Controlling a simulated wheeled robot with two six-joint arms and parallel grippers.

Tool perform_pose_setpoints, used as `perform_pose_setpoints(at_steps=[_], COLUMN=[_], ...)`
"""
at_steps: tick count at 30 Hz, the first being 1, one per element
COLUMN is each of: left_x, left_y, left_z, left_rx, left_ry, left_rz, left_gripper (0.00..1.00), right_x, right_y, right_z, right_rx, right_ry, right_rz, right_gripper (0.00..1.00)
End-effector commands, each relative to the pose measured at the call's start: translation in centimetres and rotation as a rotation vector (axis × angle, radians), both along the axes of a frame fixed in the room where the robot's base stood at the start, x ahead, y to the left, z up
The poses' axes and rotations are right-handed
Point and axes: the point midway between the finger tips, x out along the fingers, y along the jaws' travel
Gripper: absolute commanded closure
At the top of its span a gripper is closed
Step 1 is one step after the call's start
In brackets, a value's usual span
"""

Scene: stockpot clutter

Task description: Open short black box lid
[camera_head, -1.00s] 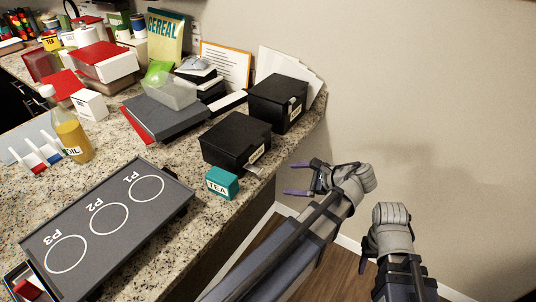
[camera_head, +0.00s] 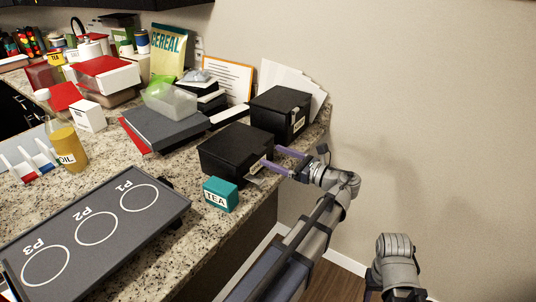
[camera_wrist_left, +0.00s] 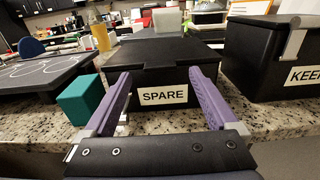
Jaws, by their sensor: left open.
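A short black box (camera_head: 232,150) with a flat black lid, shut, sits near the counter's right edge. In the left wrist view this box (camera_wrist_left: 160,75) bears a white SPARE label (camera_wrist_left: 164,95). My left gripper (camera_head: 270,158) is at the box's label side. In the wrist view its purple fingers (camera_wrist_left: 160,82) are spread apart, one on each side of the label, with nothing between them but the view of the box front. Whether the fingertips touch the box is unclear. My right arm shows at the lower right; its fingers are not visible.
A second black box (camera_head: 281,112), labelled KEEP in the wrist view (camera_wrist_left: 275,60), stands close behind. A teal TEA box (camera_head: 220,194) is close in front. A grey tray (camera_head: 60,250) with P1 to P3 circles lies at front left. A dark grey flat case (camera_head: 165,128) lies behind.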

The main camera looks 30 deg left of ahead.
Motion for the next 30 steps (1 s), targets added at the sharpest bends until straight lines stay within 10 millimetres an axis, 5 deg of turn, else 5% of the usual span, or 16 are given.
perform_pose_setpoints(at_steps=[6,18,30], left_x=[0.2,0.3,0.2], left_y=[2.6,3.3,3.2], left_z=[0.0,0.0,0.0], left_rx=[-0.001,-0.001,-0.001], left_ry=[-0.001,-0.001,-0.001], left_rz=[0.002,0.000,0.000], left_gripper=[0.07,0.07,0.51], right_x=[0.0,0.0,0.0], right_y=[0.0,0.0,0.0], right_z=[0.0,0.0,0.0], right_rx=[0.000,0.000,0.000], right_ry=[0.000,0.000,0.000], right_rz=[0.000,0.000,0.000], right_gripper=[0.50,0.50,0.50])
